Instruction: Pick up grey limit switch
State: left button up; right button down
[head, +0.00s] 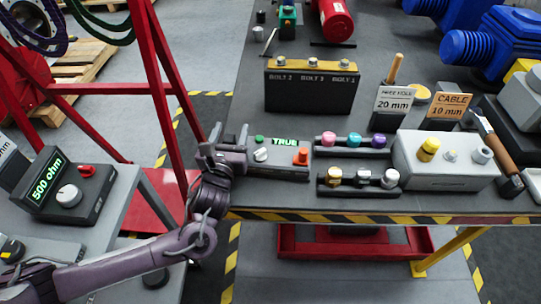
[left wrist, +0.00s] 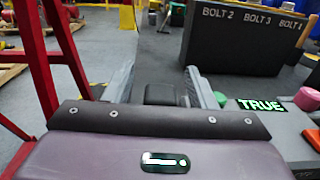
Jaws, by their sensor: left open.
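My left gripper (head: 229,132) is at the table's left edge, left of the device with the green TRUE display (head: 277,154). In the left wrist view its two grey fingers (left wrist: 160,84) stand apart. A dark block (left wrist: 160,94) shows between them; I cannot tell whether it is the limit switch or part of my gripper. A small grey piece (head: 257,33) with a thin slanted rod beside it lies at the far left of the table. It may be the grey limit switch, but it is too small to be sure. My right gripper is out of view.
A black bolt box (head: 311,86) stands behind the TRUE device. Racks with coloured knobs (head: 352,141) and metal pieces (head: 358,182) are to its right, with a white box (head: 445,161) beyond. A red frame (head: 160,80) stands left of the table.

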pick_arm(q)
jog(key=shift+c, duration=0.3)
grip_shut()
jog(key=shift+r, duration=0.1)
